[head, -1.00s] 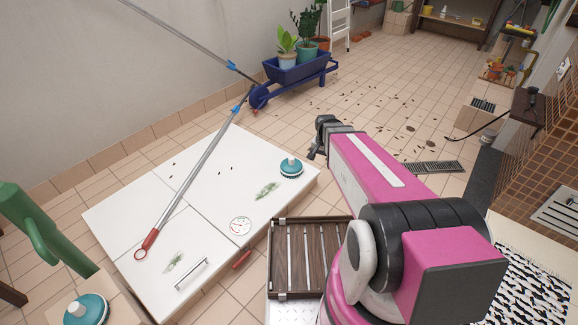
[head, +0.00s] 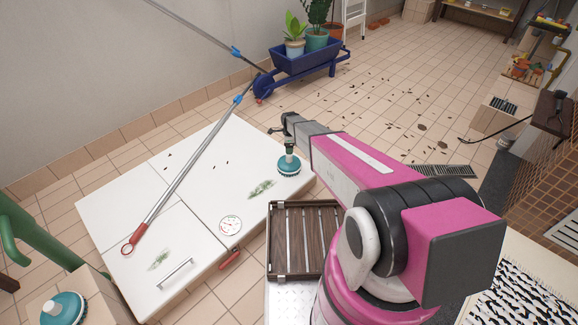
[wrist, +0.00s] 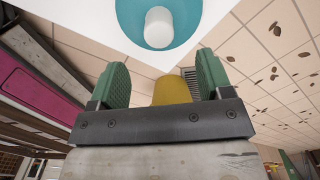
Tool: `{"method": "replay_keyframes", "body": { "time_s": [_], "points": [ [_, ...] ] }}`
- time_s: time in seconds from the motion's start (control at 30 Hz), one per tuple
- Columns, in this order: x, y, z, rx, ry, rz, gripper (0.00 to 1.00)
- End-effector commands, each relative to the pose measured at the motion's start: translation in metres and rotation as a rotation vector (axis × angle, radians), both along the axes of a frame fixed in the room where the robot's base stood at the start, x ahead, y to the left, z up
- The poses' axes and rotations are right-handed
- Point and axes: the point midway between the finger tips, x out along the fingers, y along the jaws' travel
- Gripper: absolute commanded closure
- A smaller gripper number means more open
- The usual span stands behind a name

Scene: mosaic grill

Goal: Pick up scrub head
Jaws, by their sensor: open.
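A teal round scrub head (head: 289,168) with a white knob lies on the white panel (head: 195,150), near its right corner. It also shows at the top of the wrist view (wrist: 158,28), partly cut off, with its knob facing the fingers. My gripper (wrist: 161,72) is open, with green pads spread and no scrub head between them. In the head view my gripper (head: 290,143) is just above the scrub head, and its fingers partly cover the knob. I cannot tell if they touch. A similar teal scrub head (head: 62,309) sits at the bottom left.
A long pole with a red end (head: 190,165) lies across the panel. A dark slatted grill (head: 300,240) is beside the panel. A blue wheelbarrow planter (head: 305,62) stands behind. Dry leaves dot the tiled floor. A green post (head: 35,235) is at left.

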Motion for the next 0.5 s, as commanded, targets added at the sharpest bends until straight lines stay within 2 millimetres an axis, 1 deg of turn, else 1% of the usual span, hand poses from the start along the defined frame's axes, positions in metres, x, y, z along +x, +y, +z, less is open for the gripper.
{"method": "replay_keyframes", "body": {
  "time_s": [0.03,0.1,0.2,0.37,0.5],
  "points": [
    [0.001,0.0,-0.01,0.0,0.002,0.0,0.27],
    [0.001,0.0,-0.02,0.0,0.002,0.001,0.27],
    [0.001,0.0,-0.029,0.0,0.001,0.001,0.27],
    [0.0,0.0,-0.038,0.0,0.001,0.002,0.27],
    [0.0,0.002,-0.055,-0.001,0.002,0.002,0.27]
  ]
}}
